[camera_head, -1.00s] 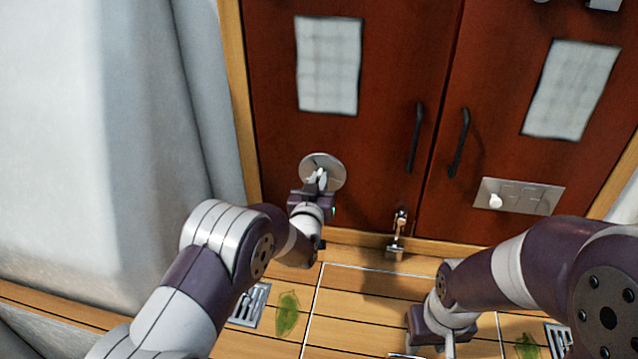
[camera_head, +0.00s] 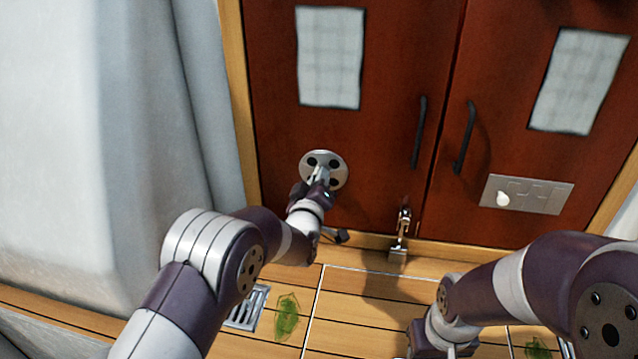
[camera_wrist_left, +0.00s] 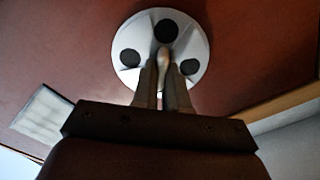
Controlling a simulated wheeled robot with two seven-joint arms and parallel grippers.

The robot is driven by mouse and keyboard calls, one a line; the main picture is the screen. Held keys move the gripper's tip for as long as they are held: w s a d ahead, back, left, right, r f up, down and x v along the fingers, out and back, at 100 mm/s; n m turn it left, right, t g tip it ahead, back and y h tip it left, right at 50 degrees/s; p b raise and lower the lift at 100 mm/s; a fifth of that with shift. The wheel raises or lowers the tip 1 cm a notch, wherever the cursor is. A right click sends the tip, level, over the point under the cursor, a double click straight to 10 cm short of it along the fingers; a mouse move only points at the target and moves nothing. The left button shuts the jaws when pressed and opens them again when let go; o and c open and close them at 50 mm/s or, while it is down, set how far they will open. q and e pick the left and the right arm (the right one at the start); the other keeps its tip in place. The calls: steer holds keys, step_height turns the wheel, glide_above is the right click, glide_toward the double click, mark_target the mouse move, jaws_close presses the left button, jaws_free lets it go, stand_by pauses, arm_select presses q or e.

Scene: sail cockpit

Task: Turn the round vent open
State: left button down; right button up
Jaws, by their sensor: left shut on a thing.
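The round vent (camera_head: 338,158) is a silver metal disc low on the left red-brown door. Dark round holes show in its face. In the left wrist view the vent (camera_wrist_left: 190,27) shows three dark holes around a pale central knob (camera_wrist_left: 163,58). My left gripper (camera_head: 320,176) is at the vent's middle, its fingers closed on the knob. In the left wrist view the fingers of my left gripper (camera_wrist_left: 164,72) stand on both sides of the knob. My right arm reaches in at the lower right; its gripper fingertips are cut off or hidden at the bottom edge.
Two red-brown doors carry black handles (camera_head: 419,132) and pale patterned panels (camera_head: 330,57). A metal latch (camera_head: 401,232) stands at the doors' foot. A switch plate (camera_head: 545,196) is on the right door. The wooden floor has a drain grate (camera_head: 247,307) and a green leaf (camera_head: 287,316).

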arm_select(q)
steer(key=shift+r+n, duration=0.25)
steer(key=shift+n, duration=0.05)
steer(key=c, duration=1.3)
jaws_free()
steer(key=shift+o, duration=0.7)
steer(key=shift+w+f, duration=0.1)
steer(key=shift+f, duration=0.05)
steer(key=s+a+p, duration=0.1)
steer(key=s+a, duration=0.1)
steer(key=s, duration=1)
steer(key=shift+s+a+p, duration=0.25)
steer(key=shift+p, duration=0.15)
